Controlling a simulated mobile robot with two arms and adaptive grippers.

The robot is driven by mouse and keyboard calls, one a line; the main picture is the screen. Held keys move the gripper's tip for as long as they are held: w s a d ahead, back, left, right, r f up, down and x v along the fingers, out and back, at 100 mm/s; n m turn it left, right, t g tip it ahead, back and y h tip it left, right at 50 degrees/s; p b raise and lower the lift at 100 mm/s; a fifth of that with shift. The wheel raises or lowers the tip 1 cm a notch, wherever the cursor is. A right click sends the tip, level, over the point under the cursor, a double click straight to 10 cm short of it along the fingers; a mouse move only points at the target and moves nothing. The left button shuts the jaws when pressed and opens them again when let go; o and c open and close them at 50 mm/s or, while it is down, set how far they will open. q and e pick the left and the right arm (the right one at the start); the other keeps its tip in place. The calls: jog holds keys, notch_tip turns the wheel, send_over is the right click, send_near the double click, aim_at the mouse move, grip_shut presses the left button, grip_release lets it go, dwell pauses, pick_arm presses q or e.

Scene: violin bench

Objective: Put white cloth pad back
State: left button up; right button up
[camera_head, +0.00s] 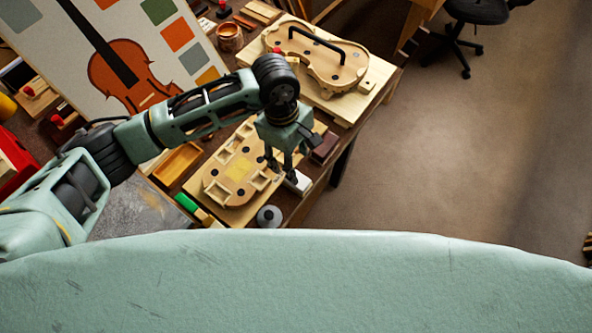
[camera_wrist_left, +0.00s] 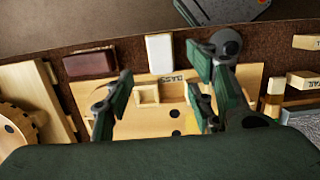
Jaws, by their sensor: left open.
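The white cloth pad (camera_head: 298,182) is a small white block lying at the front edge of the bench, just beside the light wooden board with cut-out pockets (camera_head: 218,188). In the left wrist view the white pad (camera_wrist_left: 159,54) lies beyond the board's edge, near a small square pocket. My left gripper (camera_head: 283,168) hangs over the board's edge close to the pad, pointing down. Its fingers (camera_wrist_left: 155,92) are spread, and nothing shows held between them. The pad looks clear of the fingers, but the exact height gap cannot be told. My right gripper is not in view.
A dark red block (camera_head: 325,147) lies near the pad on the bench edge. A grey round piece (camera_head: 269,216) sits at the board's near end. A violin-shaped wooden mould with a black handle (camera_head: 318,58) stands behind. Open floor (camera_head: 450,160) lies right of the bench.

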pick_arm(q)
jog(key=shift+w+a+r, duration=0.1)
jog(key=shift+a+r, duration=0.05)
jog(key=shift+r, duration=1.3)
